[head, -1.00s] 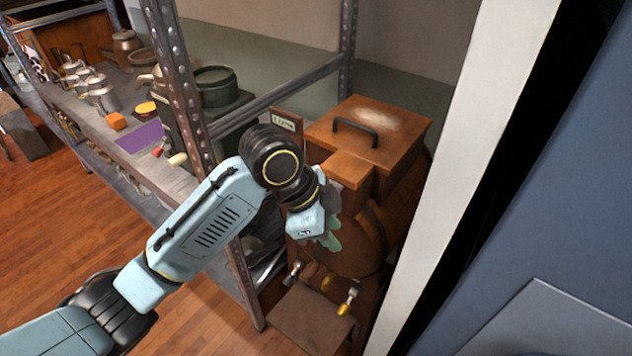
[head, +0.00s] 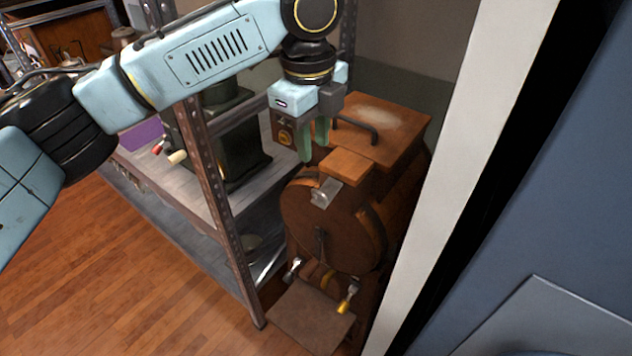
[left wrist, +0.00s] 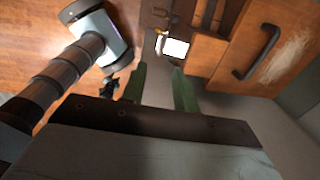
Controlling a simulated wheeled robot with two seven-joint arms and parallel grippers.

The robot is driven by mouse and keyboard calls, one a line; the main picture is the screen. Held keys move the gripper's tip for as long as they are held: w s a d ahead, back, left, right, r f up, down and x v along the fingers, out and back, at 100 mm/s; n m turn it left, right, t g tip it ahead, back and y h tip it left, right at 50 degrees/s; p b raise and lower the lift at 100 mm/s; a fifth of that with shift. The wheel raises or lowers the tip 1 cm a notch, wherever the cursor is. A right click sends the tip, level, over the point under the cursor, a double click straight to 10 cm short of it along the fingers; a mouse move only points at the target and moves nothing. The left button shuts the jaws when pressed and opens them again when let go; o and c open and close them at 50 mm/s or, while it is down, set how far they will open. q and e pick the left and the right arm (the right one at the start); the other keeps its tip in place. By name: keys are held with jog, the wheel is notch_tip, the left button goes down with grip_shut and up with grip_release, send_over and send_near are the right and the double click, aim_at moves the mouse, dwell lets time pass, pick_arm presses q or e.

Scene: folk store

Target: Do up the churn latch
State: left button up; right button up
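The brown wooden churn (head: 305,222) stands in the corner beside the shelf, its round face toward me. Its boxy top has a black handle (head: 355,131). A grey metal latch plate (head: 325,192) sits high on the round face, just under the top block; I cannot tell its exact state. A bright pale plate, likely the latch, shows in the left wrist view (left wrist: 175,47). My left gripper (head: 314,143) hangs fingers down, above and slightly left of the latch, apart from it. Its green fingers (left wrist: 165,80) are spread and empty. My right gripper is not in view.
A metal shelf unit (head: 212,180) stands left of the churn, its post close by. A white wall edge (head: 470,150) is close on the right. A small brown board (head: 310,318) and a yellow-ended piece (head: 347,297) are below the churn.

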aim_at(316, 191)
pick_arm(q)
jog(key=f, duration=1)
jog(key=shift+w+d+b, duration=0.2)
jog(key=shift+w+b, duration=0.05)
jog(key=shift+b, duration=0.15)
grip_shut()
